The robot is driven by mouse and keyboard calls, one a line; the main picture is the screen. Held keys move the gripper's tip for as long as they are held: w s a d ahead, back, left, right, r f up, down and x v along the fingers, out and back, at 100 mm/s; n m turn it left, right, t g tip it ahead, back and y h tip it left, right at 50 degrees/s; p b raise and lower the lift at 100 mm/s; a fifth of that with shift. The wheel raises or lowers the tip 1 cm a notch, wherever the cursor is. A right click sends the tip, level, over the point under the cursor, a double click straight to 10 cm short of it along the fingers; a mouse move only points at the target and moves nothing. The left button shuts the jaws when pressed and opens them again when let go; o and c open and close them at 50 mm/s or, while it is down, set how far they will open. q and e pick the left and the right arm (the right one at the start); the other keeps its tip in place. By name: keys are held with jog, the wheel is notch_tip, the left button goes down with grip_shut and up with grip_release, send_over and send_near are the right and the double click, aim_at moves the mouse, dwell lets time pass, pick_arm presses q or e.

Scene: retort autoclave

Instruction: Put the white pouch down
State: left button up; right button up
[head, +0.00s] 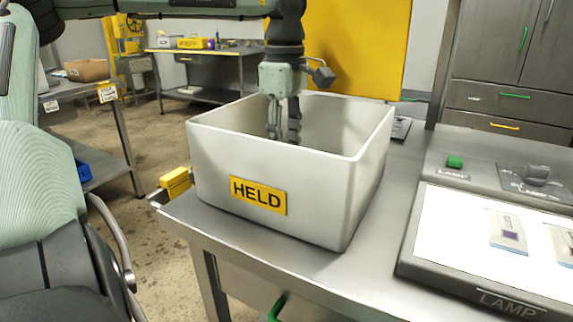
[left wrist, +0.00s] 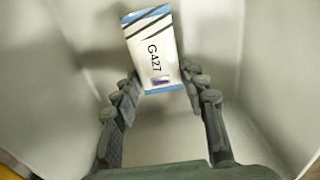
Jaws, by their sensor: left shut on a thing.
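The white pouch (left wrist: 153,55) has blue bands, dark stripes, the print G427 and a small purple patch. My left gripper (left wrist: 161,88) is shut on its near end, with a finger at each side, in the left wrist view. In the head view my left gripper (head: 283,138) reaches down into the white bin (head: 315,200) labelled HELD. The bin's front wall hides the fingertips and the pouch there. Bin walls surround the pouch in the wrist view; I cannot tell whether it touches the floor. My right gripper is not in view.
The bin stands on a steel table (head: 290,262). A lit lamp panel (head: 450,235) with pouches (head: 507,230) lies to its right. A yellow block (head: 174,179) is at the table's left edge. A shelf unit with a cardboard box (head: 86,70) stands at left.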

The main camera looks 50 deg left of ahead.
pick_arm(q)
jog(key=shift+f, duration=1.9)
jog(key=shift+f, duration=0.1)
jog(key=o, duration=1.2)
jog(key=shift+c, duration=0.2)
notch_tip(320, 180, up, 12)
jog(key=shift+r, duration=0.1)
